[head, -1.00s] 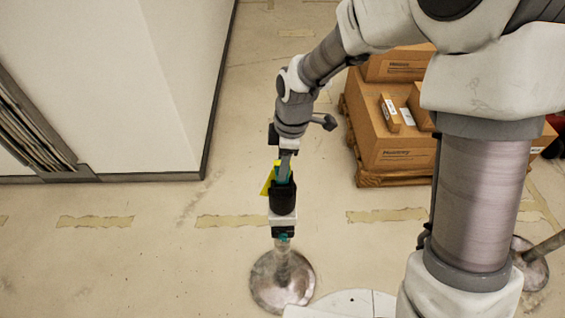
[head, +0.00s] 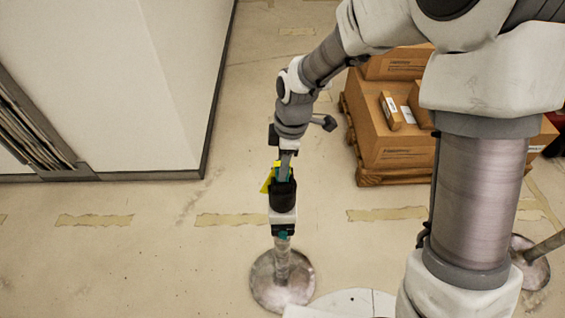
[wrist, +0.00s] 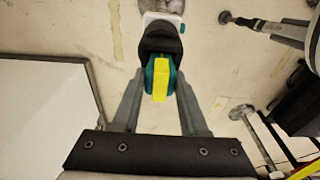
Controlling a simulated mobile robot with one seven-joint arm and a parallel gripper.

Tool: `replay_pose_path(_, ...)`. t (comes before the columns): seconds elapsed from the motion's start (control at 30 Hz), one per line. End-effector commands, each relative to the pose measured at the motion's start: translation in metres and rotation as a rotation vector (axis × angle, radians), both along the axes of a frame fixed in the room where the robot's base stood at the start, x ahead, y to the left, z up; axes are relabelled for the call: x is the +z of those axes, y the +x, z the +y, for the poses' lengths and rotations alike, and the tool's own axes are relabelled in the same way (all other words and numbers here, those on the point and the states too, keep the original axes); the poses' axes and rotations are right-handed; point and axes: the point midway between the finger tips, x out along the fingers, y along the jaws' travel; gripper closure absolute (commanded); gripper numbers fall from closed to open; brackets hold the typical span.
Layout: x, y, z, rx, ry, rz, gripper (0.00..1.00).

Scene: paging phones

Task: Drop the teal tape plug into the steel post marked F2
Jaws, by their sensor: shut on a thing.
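My gripper (head: 284,172) is shut on the teal tape plug (wrist: 174,76), which has a yellow strip on top in the wrist view. Below its teal head are a black body (head: 283,197), a white band and a dark lower part with a small teal bit. The plug hangs roughly upright over a steel post (head: 282,262) with a round base. Its lower end overlaps the post's top in the head view; I cannot tell whether it is inside or above. No F2 mark is readable.
Another post base (head: 533,265) stands at the right. Cardboard boxes (head: 395,140) sit on a pallet behind my arm. A white wall block (head: 110,80) stands at the left. The floor between is clear, with worn tape strips (head: 95,220).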

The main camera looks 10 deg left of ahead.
Motion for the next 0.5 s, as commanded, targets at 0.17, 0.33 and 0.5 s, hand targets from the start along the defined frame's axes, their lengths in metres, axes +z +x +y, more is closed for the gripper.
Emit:
replay_pose_path(0.17, -0.001, 0.0, 0.0, 0.0, 0.0, 0.0, 1.0)
replay_pose_path(0.33, 0.003, 0.0, 0.0, 0.0, 0.0, 0.0, 1.0)
replay_pose_path(0.5, 0.008, 0.0, 0.0, 0.0, 0.0, 0.0, 1.0)
